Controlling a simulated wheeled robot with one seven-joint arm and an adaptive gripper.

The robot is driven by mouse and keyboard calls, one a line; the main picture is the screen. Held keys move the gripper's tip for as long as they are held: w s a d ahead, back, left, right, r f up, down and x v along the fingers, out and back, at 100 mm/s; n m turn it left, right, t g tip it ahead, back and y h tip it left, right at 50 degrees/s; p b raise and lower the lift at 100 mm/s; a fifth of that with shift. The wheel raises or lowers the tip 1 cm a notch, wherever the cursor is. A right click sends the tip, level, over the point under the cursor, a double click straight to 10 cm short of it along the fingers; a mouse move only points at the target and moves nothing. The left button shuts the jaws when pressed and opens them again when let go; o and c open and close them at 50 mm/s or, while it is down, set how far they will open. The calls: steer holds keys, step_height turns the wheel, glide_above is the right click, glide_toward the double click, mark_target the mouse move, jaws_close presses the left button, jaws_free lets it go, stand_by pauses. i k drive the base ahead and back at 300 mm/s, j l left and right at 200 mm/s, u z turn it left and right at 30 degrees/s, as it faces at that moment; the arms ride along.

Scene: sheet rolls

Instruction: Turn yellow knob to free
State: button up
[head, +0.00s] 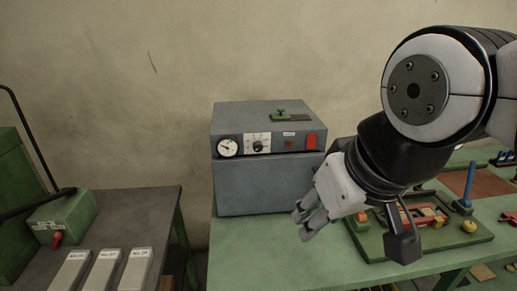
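A small yellow knob-like piece (468,226) sits on the right part of a green board (455,244) on the green table. I cannot read a "free" mark or tell which way the piece is turned. My gripper (303,225) hangs above the table, left of the board and in front of the grey box. Its fingers point down and left, look apart, and hold nothing visible. It is well to the left of the yellow piece. My arm and wrist hide part of the board.
A grey box (262,185) with a gauge, a dial and a red switch stands at the back of the green table (240,265). A blue post (464,190) rises from the board. A darker bench (155,208) with labelled grey blocks stands at left.

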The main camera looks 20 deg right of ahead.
mark_target(469, 226)
steer(key=z, duration=0.9)
steer(key=l, duration=0.1)
